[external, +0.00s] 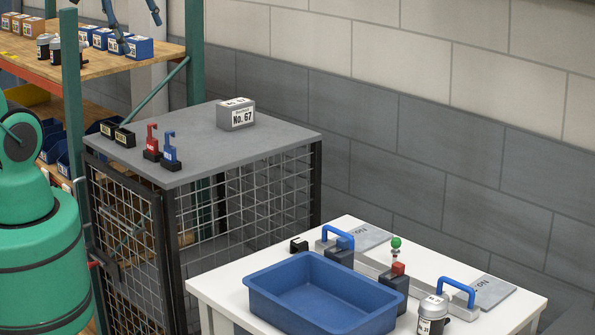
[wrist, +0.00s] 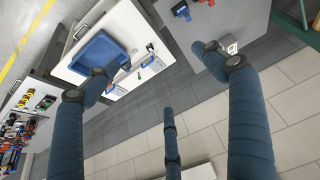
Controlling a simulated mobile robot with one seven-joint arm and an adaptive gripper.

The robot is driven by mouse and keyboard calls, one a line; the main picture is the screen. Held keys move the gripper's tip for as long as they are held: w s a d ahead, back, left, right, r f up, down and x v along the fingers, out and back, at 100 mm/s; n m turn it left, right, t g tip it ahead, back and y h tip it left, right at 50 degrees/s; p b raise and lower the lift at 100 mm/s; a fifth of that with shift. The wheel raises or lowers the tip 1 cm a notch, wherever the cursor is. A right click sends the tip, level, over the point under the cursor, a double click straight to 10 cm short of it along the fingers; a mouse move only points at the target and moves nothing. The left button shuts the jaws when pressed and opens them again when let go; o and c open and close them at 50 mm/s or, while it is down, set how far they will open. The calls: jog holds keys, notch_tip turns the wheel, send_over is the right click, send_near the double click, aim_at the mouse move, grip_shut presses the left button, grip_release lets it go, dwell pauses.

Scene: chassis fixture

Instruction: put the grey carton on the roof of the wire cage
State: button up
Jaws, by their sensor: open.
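The grey carton (external: 236,114), labelled "No. 67", rests upright on the flat grey roof (external: 215,150) of the wire cage (external: 245,205), near the back edge. In the wrist view, only a small labelled part of a box that looks like this carton (wrist: 232,48) shows beside a finger; the rest is hidden. My gripper (external: 122,22) shows only partly, at the top edge of the external view, with dark blue fingers.
Red and blue hook-shaped items (external: 160,147) and small black boxes (external: 117,133) stand at the roof's left side. A white table (external: 225,290) with a blue tray (external: 322,293) stands to the right. Shelving (external: 140,60) with boxes is behind left. The roof's right front is clear.

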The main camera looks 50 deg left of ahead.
jog(key=shift+m, duration=0.7)
jog(key=s, duration=0.1)
jog(key=s+f, duration=0.1)
jog(key=s, duration=0.1)
jog(key=s+d+f, duration=0.1)
jog(key=shift+s+f, duration=0.15)
jog(key=shift+s, duration=0.1)
jog(key=shift+f, duration=0.15)
notch_tip(320, 180, down, 18)
jog(key=b, duration=1.8)
jog(key=shift+f+b, duration=0.2)
jog(key=shift+b, duration=0.2)
